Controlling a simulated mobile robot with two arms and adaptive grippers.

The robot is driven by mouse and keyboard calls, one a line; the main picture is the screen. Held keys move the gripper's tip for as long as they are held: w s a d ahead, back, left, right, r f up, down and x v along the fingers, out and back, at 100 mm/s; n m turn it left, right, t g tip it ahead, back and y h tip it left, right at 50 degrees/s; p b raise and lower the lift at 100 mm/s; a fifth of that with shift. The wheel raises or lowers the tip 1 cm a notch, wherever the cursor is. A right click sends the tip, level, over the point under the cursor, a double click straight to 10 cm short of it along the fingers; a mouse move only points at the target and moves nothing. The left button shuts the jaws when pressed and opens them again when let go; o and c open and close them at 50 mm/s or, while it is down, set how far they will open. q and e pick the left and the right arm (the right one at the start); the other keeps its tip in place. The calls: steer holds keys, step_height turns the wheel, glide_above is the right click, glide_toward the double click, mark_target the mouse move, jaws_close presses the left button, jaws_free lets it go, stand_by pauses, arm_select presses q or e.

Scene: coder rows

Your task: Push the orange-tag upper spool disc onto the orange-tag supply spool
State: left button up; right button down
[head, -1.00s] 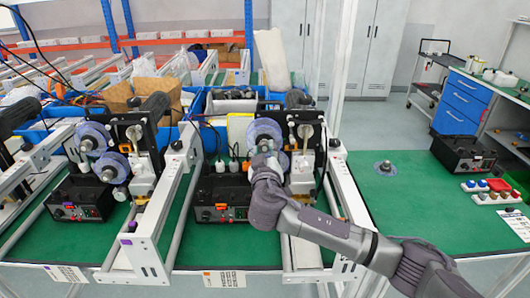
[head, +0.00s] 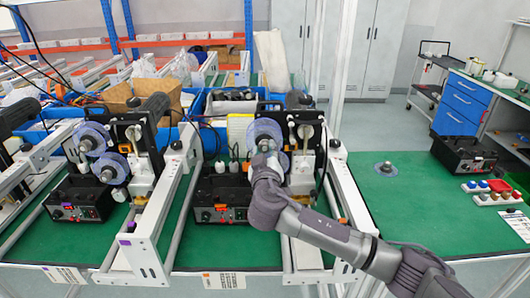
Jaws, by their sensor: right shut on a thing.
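The orange tag (head: 206,276) is on the front of the middle coder station. That station has a large translucent blue-grey disc (head: 262,128) on its upper spool and part of another disc below it. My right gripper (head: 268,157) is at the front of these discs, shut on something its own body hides. I cannot tell which disc or hub it holds, or whether a disc is seated. My left gripper is not in view.
A similar station with two discs (head: 94,138) stands to the left, with a purple tag. White frame rails (head: 186,205) flank the middle station. A black control box (head: 222,198) sits under the discs.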

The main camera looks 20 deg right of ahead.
stand_by(0.6)
steer(key=shift+w+d+b, duration=0.1)
steer(key=shift+w+b, duration=0.45)
steer(key=shift+d+r, duration=0.1)
steer(key=shift+r, duration=0.05)
steer(key=c, duration=1.1)
jaws_free()
steer(key=o, duration=0.4)
steer(key=shift+w, duration=0.15)
